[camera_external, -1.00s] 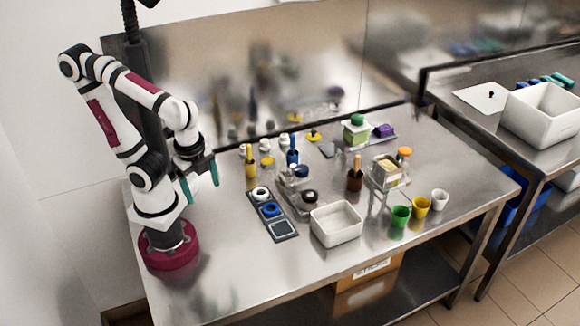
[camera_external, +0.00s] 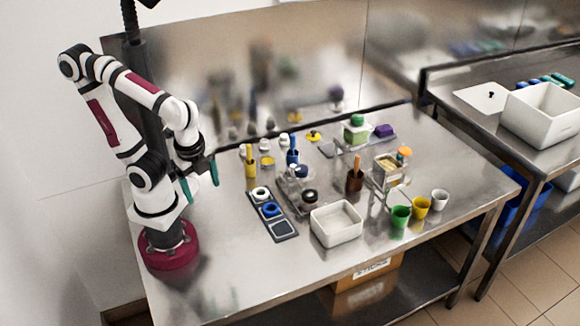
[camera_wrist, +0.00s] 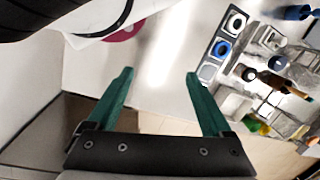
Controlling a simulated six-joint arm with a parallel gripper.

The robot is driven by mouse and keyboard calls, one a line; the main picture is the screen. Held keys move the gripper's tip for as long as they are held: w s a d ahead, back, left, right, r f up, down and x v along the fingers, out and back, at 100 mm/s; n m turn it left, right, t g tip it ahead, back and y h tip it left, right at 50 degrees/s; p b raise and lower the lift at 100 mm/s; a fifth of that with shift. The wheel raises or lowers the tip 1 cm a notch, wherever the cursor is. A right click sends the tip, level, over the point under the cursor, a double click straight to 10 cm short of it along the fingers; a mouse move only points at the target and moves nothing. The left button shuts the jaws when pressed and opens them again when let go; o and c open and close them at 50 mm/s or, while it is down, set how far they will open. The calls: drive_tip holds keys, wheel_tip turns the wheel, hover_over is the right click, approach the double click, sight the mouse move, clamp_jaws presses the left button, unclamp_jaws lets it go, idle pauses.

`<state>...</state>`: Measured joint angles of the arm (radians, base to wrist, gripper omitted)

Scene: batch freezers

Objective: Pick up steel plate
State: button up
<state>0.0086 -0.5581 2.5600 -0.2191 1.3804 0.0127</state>
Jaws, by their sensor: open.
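My gripper (camera_external: 201,181) is open and empty, with two green fingers. It hangs above the left end of the steel table (camera_external: 228,285), to the left of the objects there. In the wrist view the open fingers (camera_wrist: 160,74) have only bare table top and floor between them. A small flat grey plate (camera_external: 328,150) lies towards the back of the table, left of the green-lidded container. It looks like the steel plate, but it is too small to be certain. I cannot pick it out in the wrist view.
A dark tray (camera_external: 285,229) with ring-shaped items lies right of my gripper. A white bin (camera_external: 336,224) stands at the front. Green (camera_external: 400,216), yellow (camera_external: 421,207) and white cups stand at the right. Yellow (camera_external: 250,167) and blue holders stand mid-table. The table's left front is clear.

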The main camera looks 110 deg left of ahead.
sight(291, 166)
drive_tip(key=c, duration=0.7)
drive_tip(key=shift+o, duration=0.2)
drive_tip(key=w+a+f+n+t+y, duration=0.1)
drive_tip(key=w+a+f+n+t, duration=0.15)
drive_tip(key=w+a, duration=0.4)
drive_tip(key=w+a+f+n+t+y, duration=0.1)
drive_tip(key=w+a+f+n, duration=0.25)
drive_tip(key=a, duration=0.65)
drive_tip(key=s+a+f+n+t+y, duration=0.1)
drive_tip(key=a+f+n+t, duration=0.2)
drive_tip(key=a, duration=0.4)
drive_tip(key=s+a+f+n+t+y, duration=0.2)
drive_tip(key=a+f+n+t, duration=0.1)
drive_tip(key=a, duration=0.5)
drive_tip(key=shift+s+f+t, duration=0.3)
drive_tip(key=shift+f+t, duration=0.15)
drive_tip(key=shift+f, duration=0.4)
drive_tip(key=x, duration=0.7)
